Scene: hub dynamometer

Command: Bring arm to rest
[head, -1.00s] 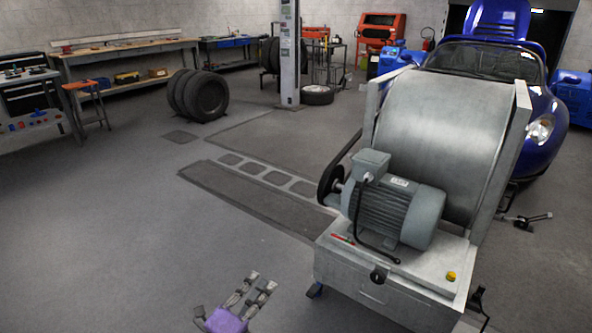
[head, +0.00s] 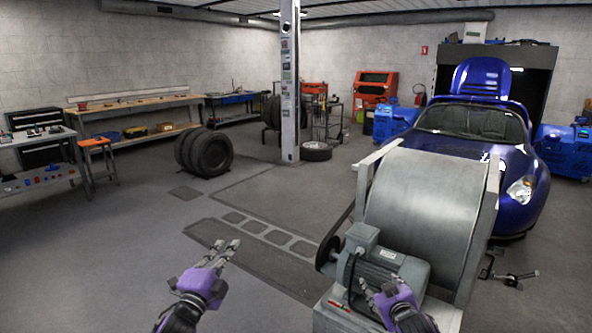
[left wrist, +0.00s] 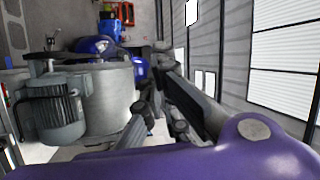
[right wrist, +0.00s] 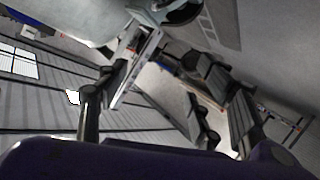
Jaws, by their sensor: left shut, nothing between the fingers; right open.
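My left gripper (head: 226,243) is purple with grey fingers. In the head view it is held over open floor left of the dynamometer, with its fingers shut together and empty. My right gripper (head: 370,287) is open and empty. In the head view it overlaps the front of the dynamometer's motor (head: 384,270); I cannot tell whether they touch. The large metal roller drum (head: 425,205) stands behind the motor. In the left wrist view the motor (left wrist: 52,108) and drum show on the left, beside the fingers. The right wrist view shows dark finger links and part of the drum.
A blue car (head: 475,145) with its hood raised stands behind the drum. A pillar (head: 289,90), stacked tyres (head: 205,152) and a workbench (head: 135,108) are farther back. The floor (head: 90,255) at the left is clear.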

